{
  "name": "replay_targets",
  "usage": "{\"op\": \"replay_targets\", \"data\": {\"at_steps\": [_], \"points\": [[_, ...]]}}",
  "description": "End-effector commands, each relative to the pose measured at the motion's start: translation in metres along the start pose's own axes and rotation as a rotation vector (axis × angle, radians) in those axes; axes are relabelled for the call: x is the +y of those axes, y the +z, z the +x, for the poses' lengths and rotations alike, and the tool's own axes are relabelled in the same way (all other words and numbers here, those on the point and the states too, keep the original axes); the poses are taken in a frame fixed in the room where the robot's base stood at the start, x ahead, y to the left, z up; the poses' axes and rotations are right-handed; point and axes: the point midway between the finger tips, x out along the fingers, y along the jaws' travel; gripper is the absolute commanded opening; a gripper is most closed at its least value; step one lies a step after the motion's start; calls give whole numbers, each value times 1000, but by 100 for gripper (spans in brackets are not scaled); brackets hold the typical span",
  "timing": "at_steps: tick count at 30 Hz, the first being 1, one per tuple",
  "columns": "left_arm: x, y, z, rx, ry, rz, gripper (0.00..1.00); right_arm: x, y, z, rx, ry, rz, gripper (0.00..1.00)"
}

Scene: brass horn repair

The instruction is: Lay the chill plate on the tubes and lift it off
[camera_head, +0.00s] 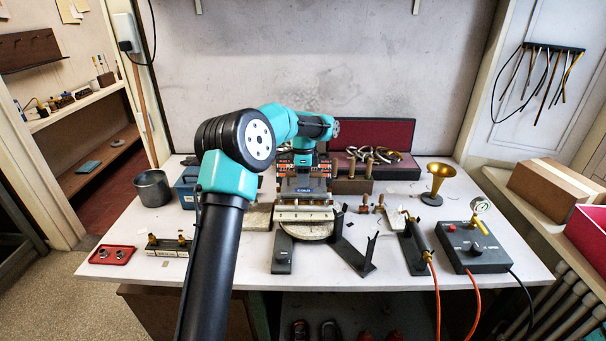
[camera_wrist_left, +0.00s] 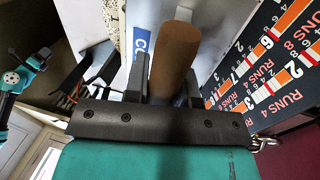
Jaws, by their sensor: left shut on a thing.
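My left gripper (camera_head: 304,162) is over the middle of the bench, with its arm across the view. In the left wrist view the gripper (camera_wrist_left: 168,82) is shut on a brown round handle (camera_wrist_left: 178,48), one finger on each side. Beneath it lies a plate with a blue label (camera_wrist_left: 141,42), which I take for the chill plate; in the head view the plate (camera_head: 308,189) is grey-blue and low behind the row of tubes (camera_head: 303,203). Whether it touches the tubes is hard to tell. My right gripper is not clearly seen.
A pale round-edged block (camera_head: 304,231) on dark supports stands in front. A brass bell (camera_head: 436,182), gauge box (camera_head: 472,247) and torch stand (camera_head: 414,248) are at the right. A metal pot (camera_head: 153,190) and red tray (camera_head: 112,255) are at the left. A red-lined case (camera_head: 372,134) stands behind.

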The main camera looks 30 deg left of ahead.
Motion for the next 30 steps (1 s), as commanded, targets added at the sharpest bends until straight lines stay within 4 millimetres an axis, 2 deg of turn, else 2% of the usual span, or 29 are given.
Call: {"op": "replay_targets", "data": {"at_steps": [9, 30], "points": [[-3, 0, 15, 0, -2, 0, 0, 0, 0, 0, 0, 0, 0, 43], [-4, 0, 18, 1, -1, 0, 0, 0, 0, 0, 0, 0, 0, 43]]}}
